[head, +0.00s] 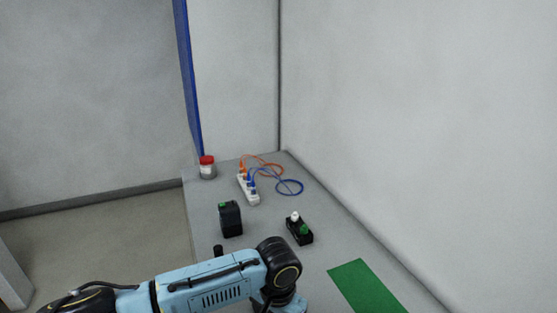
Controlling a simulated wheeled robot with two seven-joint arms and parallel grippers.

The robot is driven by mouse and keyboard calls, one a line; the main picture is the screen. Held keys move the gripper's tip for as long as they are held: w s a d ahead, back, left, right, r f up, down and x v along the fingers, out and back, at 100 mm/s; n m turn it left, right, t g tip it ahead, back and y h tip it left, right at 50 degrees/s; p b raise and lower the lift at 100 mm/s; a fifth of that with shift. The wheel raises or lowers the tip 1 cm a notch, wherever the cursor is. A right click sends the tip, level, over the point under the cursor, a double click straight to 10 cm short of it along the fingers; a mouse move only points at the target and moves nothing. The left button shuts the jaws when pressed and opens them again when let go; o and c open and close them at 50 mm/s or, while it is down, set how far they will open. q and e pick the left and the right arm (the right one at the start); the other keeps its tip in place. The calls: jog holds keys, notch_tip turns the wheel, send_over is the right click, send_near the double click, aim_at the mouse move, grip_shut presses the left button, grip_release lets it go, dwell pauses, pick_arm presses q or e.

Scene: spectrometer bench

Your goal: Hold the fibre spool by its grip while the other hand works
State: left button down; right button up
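I cannot make out a fibre spool for certain. A small black knob (218,250) shows just behind my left arm, and whatever is below it is hidden by the arm. My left arm comes in from the left across the bottom of the head view and bends down at its black joint. Its gripper is not visible. My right arm and gripper are not in view.
A black box with a green top (231,219) and a black block with white and green knobs (299,229) stand on the grey bench (270,220). Behind are a red-lidded jar (207,167) and a white strip (248,190) with orange and blue cables. A green mat (366,287) lies right.

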pick_arm(q)
jog(key=shift+w, duration=0.3)
dwell(0.4)
jog(key=shift+a, duration=0.1)
jog(key=shift+w+a, duration=0.3)
jog(key=shift+a, duration=0.05)
jog(key=shift+w+a, duration=0.15)
jog(key=shift+w+a+r, duration=0.1)
jog(key=shift+w, duration=0.15)
dwell(0.5)
jog(key=shift+a, duration=0.1)
jog(key=shift+s+a+r, duration=0.15)
jog(key=shift+a, duration=0.15)
notch_tip(320, 180, up, 6)
jog(key=shift+s+f, duration=0.1)
jog(key=shift+f, duration=0.1)
dwell(0.3)
